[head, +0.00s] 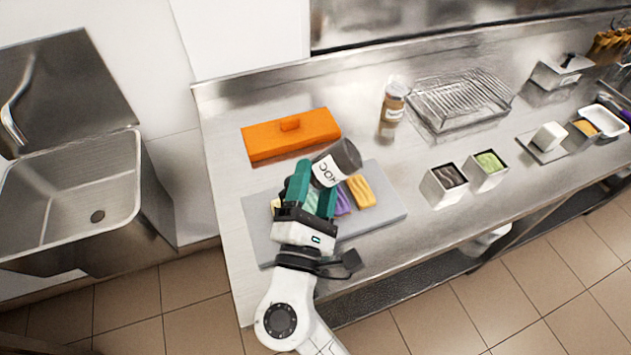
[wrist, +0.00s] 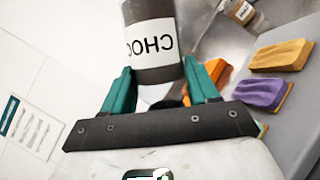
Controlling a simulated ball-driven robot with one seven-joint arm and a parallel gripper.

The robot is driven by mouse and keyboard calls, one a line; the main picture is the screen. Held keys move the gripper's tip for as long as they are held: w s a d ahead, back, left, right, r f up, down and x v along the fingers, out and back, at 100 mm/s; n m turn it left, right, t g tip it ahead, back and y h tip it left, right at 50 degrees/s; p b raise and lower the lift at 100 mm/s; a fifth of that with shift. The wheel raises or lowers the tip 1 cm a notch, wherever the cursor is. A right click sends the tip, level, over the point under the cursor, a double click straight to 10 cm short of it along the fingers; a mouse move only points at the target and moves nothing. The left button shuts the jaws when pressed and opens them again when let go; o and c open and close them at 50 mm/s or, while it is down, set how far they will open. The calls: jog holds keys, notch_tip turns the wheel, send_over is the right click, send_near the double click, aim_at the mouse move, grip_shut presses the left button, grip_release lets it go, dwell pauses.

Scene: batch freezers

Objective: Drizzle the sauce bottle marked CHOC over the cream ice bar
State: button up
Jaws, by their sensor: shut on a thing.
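The dark brown sauce bottle (head: 345,155) with a white label marked CHOC is held between the teal fingers of my gripper (head: 316,182), above the grey board (head: 390,212). It is tilted in the head view, and its label reads upside down in the wrist view, where the bottle (wrist: 152,68) sits between the fingers of my gripper (wrist: 160,82). A pale yellow, cream-like bar (head: 276,206) shows slightly at the left of my gripper, mostly hidden by it. A purple bar (head: 343,203) and an orange-yellow bar (head: 361,191) lie on the board to the right. No sauce stream is visible.
An orange lidded box (head: 290,137) lies behind the board. A caramel-coloured bottle (head: 393,103) and a wire rack (head: 462,98) stand further back. Two small square tubs (head: 444,185) stand right of the board. A sink (head: 75,185) is at the left.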

aim_at(317, 166)
jog(key=m, duration=0.2)
jog(key=m+g+h+b, duration=0.1)
jog(key=m, duration=0.1)
jog(key=shift+m+g, duration=0.3)
jog(key=shift+r, duration=0.15)
jog(key=shift+r+m+g, duration=0.4)
jog(key=shift+r+m, duration=0.2)
jog(key=shift+m, duration=0.5)
jog(key=shift+r+m+g+p, duration=0.5)
jog(key=shift+r+m, duration=0.05)
jog(key=shift+m, duration=0.65)
jog(key=shift+r+m+y+p, duration=0.3)
jog(key=shift+r+m+p, duration=0.05)
jog(key=shift+r+m, duration=0.25)
jog(key=shift+r+m+g+y+p, duration=0.55)
jog(key=shift+r+m, duration=0.35)
jog(key=shift+m, duration=0.4)
